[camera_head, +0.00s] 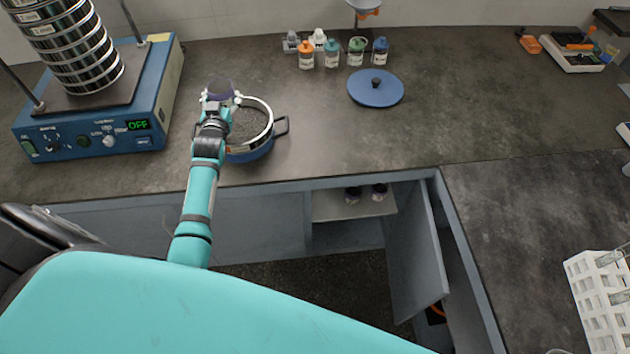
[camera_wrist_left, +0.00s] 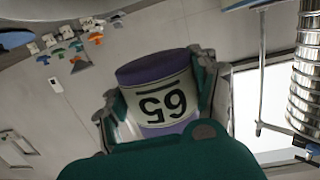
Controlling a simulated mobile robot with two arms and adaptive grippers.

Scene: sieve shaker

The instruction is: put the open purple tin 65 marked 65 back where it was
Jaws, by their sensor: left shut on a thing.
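The purple tin marked 65 (camera_wrist_left: 158,95) is between the fingers of my left gripper (camera_wrist_left: 160,105) in the left wrist view, and its label reads upside down there. In the head view the tin (camera_head: 221,86) shows as a dark purple shape at the fingertips of my left gripper (camera_head: 221,99). The gripper is shut on it, above the counter beside a blue pot. Whether the tin is open or holds anything cannot be told. Two small dark tins (camera_head: 366,193) stand on a shelf in the open cabinet below the counter. My right gripper is not in view.
The blue pot (camera_head: 252,151) with a metal ring stands under my left forearm. The sieve shaker (camera_head: 95,140) reads OFF at left. The cabinet door (camera_head: 415,250) hangs open.

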